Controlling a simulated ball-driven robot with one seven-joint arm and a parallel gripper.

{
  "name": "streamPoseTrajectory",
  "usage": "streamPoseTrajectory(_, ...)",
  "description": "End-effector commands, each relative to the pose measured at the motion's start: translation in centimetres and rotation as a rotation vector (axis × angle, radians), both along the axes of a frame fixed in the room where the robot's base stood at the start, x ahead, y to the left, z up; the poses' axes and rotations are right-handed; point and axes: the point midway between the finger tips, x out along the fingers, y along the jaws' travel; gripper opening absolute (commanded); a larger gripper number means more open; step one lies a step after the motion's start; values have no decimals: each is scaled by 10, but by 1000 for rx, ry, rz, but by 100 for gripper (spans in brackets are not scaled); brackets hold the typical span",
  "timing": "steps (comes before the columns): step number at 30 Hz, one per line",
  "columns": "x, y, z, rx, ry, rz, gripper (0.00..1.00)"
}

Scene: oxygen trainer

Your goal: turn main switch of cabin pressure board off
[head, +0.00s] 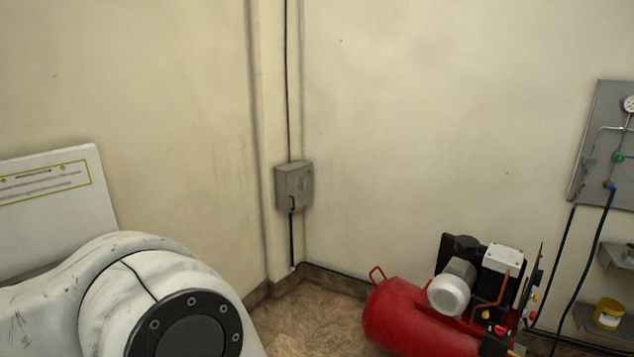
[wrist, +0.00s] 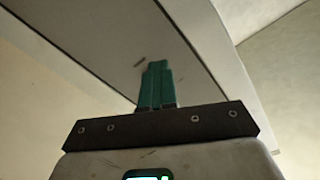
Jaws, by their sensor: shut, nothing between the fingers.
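A grey metal box (head: 294,187) is mounted on the wall column near the corner in the head view, with a dark handle-like part low on its front. A cable runs into it from above and another leaves below. I cannot tell whether this box is the cabin pressure board's main switch. A grey panel (head: 601,150) with a gauge, pipes and small coloured valves hangs at the right edge, partly cut off. My gripper (wrist: 157,84) shows in the wrist view with its green fingers shut and empty, against a pale, flat surface. The gripper is not in the head view.
A red compressor (head: 420,318) stands on the floor at lower right. A yellow tub (head: 607,313) sits on a shelf at far right. A white sign (head: 52,205) stands at left behind my arm. Some bare floor (head: 300,325) shows between my arm and the compressor.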

Motion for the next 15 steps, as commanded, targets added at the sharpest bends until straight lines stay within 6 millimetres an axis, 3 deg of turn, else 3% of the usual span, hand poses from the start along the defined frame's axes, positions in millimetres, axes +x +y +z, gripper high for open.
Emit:
streamPoseTrajectory(1, -10, 3, 2, 4, 0, 20, 0)
streamPoseTrajectory(15, -6, 7, -3, 2, 0, 18, 0)
